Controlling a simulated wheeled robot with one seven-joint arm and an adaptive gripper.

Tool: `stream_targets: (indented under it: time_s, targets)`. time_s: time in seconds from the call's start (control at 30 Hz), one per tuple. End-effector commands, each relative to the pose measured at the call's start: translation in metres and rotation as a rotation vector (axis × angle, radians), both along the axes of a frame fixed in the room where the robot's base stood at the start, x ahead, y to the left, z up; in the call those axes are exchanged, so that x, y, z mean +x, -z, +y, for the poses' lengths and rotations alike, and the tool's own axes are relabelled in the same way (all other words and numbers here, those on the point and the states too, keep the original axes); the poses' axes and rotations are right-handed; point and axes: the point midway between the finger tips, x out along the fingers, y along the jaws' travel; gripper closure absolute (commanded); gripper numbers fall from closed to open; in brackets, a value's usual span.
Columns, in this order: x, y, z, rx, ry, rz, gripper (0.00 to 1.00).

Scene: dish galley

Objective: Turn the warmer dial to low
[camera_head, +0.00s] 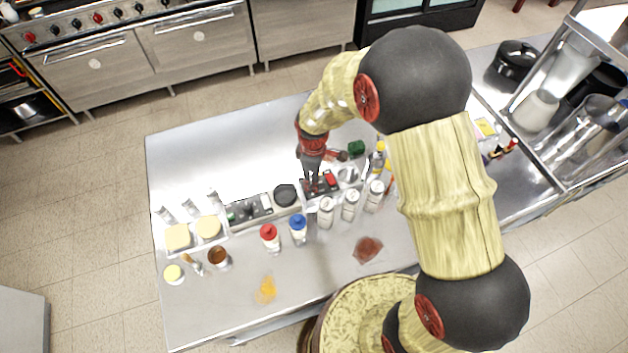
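My gripper (313,186), dark with red parts, points down over the middle of the steel table. Its fingertips are at or just above a dark panel (309,195) with a red part (331,179) on it. The fingers are too small to show their opening or whether they touch anything. A second dark panel (262,209) with small light and green parts lies to the left. A round black thing (285,195) sits between the two panels. I cannot make out which part is the warmer dial, or its setting; my gripper may hide it.
A red-capped bottle (269,236), a blue-capped bottle (298,229) and several pale canisters (350,205) stand in front of the panels. Yellowish blocks (178,237) are at left. Orange and brown-red patches (368,249) lie on the steel table (215,300).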

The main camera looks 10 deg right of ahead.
Motion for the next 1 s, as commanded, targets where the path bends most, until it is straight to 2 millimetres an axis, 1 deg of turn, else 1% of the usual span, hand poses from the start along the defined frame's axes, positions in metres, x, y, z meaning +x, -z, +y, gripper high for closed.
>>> stream_targets:
  time_s: [0.03, 0.1, 0.2, 0.5, 1.0]
  targets:
    - [0.001, 0.007, 0.0, 0.0, 0.0, 0.0, 0.6]
    - [0.001, 0.013, 0.0, 0.0, 0.001, 0.0, 0.6]
    - [0.002, 0.018, 0.0, 0.0, 0.001, -0.002, 0.6]
    - [0.002, 0.02, 0.0, 0.001, 0.001, -0.003, 0.6]
    - [0.002, 0.02, 0.0, 0.0, 0.001, -0.002, 0.88]
